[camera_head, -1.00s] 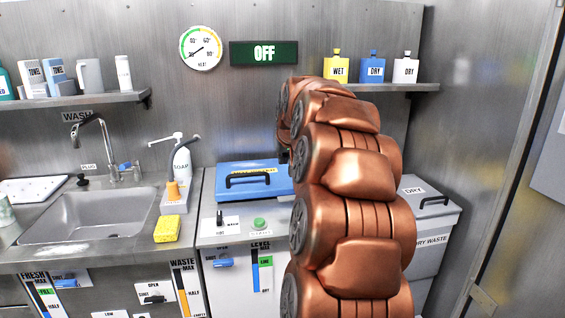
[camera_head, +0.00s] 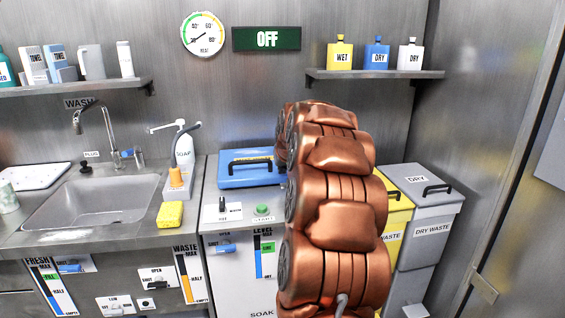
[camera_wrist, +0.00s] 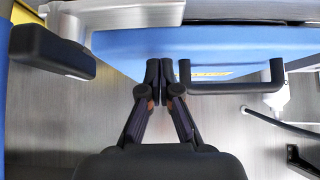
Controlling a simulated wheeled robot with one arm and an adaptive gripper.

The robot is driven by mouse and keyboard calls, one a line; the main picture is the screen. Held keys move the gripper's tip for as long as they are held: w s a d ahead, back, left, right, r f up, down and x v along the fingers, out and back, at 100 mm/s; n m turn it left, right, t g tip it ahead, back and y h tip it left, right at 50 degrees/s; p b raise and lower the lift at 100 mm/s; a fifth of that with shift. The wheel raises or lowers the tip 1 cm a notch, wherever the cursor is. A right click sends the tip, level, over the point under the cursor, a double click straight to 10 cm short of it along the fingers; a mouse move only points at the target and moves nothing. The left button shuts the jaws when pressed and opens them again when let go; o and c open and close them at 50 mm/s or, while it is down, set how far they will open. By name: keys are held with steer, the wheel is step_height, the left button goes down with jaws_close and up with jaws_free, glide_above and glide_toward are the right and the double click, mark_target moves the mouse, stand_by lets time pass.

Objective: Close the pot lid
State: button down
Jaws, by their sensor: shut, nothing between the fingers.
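The blue pot lid (camera_head: 232,180) with a black bar handle (camera_head: 250,163) is at the back of the counter, left of my arm. It looks nearly level; I cannot tell whether it is fully down. In the wrist view the blue lid (camera_wrist: 240,45) fills the upper part, with its black handle (camera_wrist: 235,87) to the right of my fingertips. My gripper (camera_wrist: 160,75) is shut and empty, its tips overlapping the blue panel in the picture. Whether they touch it is unclear. In the head view my arm hides the gripper.
A sink (camera_head: 95,205) and a soap bottle (camera_head: 183,150) are left of the lid. A yellow sponge (camera_head: 170,214) and a green start button (camera_head: 262,209) are nearer. A yellow bin (camera_head: 397,213) and a grey dry-waste bin (camera_head: 430,232) stand right of my arm. A shelf (camera_head: 375,74) hangs above.

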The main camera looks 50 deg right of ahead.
steer(key=shift+f, duration=0.1)
steer(key=shift+s+a+f+b, duration=0.1)
steer(key=shift+f+b, duration=0.05)
steer(key=shift+f, duration=0.5)
steer(key=shift+s+a+f+b, duration=0.1)
steer(key=shift+f+b, duration=0.05)
steer(key=shift+f, duration=0.45)
steer(key=shift+r, duration=0.1)
